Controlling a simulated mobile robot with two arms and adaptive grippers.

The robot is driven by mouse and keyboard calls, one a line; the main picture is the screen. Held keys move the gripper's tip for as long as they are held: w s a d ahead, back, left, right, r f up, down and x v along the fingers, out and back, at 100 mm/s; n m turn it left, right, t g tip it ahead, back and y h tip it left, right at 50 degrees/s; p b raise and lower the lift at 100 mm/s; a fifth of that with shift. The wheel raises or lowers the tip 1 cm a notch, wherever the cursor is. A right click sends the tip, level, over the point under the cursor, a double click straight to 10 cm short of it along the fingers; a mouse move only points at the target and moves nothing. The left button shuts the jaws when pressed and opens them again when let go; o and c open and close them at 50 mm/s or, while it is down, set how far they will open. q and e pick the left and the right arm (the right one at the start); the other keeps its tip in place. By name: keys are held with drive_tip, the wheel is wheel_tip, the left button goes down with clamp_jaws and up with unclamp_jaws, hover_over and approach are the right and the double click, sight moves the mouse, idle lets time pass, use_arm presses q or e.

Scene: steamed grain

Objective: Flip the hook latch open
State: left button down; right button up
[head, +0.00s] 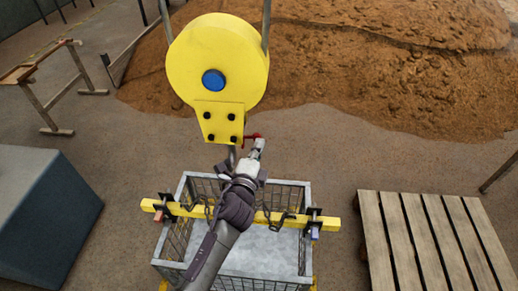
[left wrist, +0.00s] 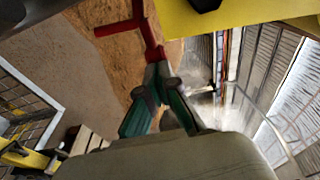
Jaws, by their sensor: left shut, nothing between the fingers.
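A yellow hook block (head: 218,65) with a blue round centre hangs in the upper middle of the head view; its yellow edge (left wrist: 240,15) also fills the top of the left wrist view. The red latch (head: 252,136) sticks out at the block's lower right. In the left wrist view the red latch (left wrist: 122,28) shows as a bar with a side arm. My left gripper (head: 259,145) is shut and empty, its tips right at the latch. In the left wrist view its green fingers (left wrist: 158,75) meet at the latch's lower end; I cannot tell whether they press on it. The hook is mostly hidden behind my arm.
A wire crate (head: 290,190) with a yellow crossbar (head: 325,221) stands below the block. A wooden pallet (head: 420,235) lies at right, a grey-blue box (head: 40,215) at left. A grain heap (head: 370,70) fills the back. Open floor surrounds the crate.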

use_arm(q)
drive_tip(key=shift+a+b+x, duration=0.2)
drive_tip(key=shift+b+x, duration=0.25)
drive_tip(key=shift+x, duration=0.9)
drive_tip(key=shift+a+b+x, duration=0.15)
drive_tip(key=shift+b+x, duration=0.25)
drive_tip(key=shift+x, duration=1)
use_arm(e)
drive_tip(key=shift+a+f, duration=0.15)
drive_tip(key=shift+f, duration=0.75)
use_arm(q)
drive_tip(key=shift+w, duration=0.15)
drive_tip(key=shift+f, duration=0.1)
use_arm(e)
drive_tip(key=shift+s, duration=0.15)
